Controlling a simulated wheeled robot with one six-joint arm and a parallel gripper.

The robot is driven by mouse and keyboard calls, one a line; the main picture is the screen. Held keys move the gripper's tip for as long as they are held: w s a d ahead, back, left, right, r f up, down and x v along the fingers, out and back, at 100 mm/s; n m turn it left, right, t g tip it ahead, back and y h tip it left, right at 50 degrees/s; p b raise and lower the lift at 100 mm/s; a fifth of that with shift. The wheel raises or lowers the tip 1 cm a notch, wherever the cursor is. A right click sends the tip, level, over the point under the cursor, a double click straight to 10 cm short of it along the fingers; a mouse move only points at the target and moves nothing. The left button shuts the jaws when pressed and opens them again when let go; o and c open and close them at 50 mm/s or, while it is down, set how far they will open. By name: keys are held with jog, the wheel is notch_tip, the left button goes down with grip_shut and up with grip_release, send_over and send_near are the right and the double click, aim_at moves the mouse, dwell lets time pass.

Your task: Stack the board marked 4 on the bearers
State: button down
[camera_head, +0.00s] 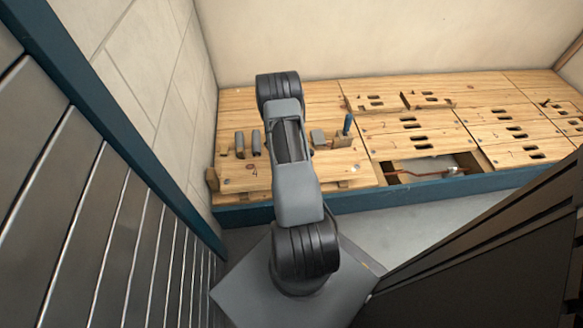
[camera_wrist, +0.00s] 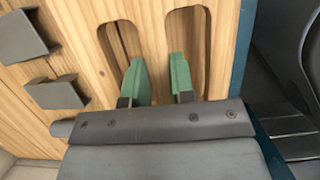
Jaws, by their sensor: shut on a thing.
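The board marked 4 (camera_head: 262,182) is a pale wooden plank at the left end of the deck in the head view. It lies level over the bearers, whose ends show at its left edge (camera_head: 212,180) and front right (camera_head: 346,184). I cannot tell whether it touches them. In the wrist view my gripper (camera_wrist: 159,82) has its green fingers in the two long slots of the board (camera_wrist: 148,45), shut on the wood between them. My own arm hides the gripper and slots in the head view.
An open hole (camera_head: 408,178) in the deck shows a copper pipe (camera_head: 430,174). Several slotted boards (camera_head: 415,128) lie to the right. Grey blocks (camera_head: 240,145) and a blue-handled tool (camera_head: 347,124) stand near the arm. A tiled wall (camera_head: 150,75) is close on the left.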

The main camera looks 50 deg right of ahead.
jog(key=shift+f, duration=0.3)
jog(key=shift+f+b, duration=1.05)
jog(key=shift+b, duration=0.05)
jog(key=shift+f, duration=0.2)
dwell(0.3)
jog(key=c, duration=0.9)
grip_release()
jog(key=p+v, duration=0.5)
jog(key=v, duration=0.8)
jog(key=shift+a+r+p, duration=0.15)
jog(key=shift+r+p, duration=0.2)
jog(key=shift+r, duration=0.05)
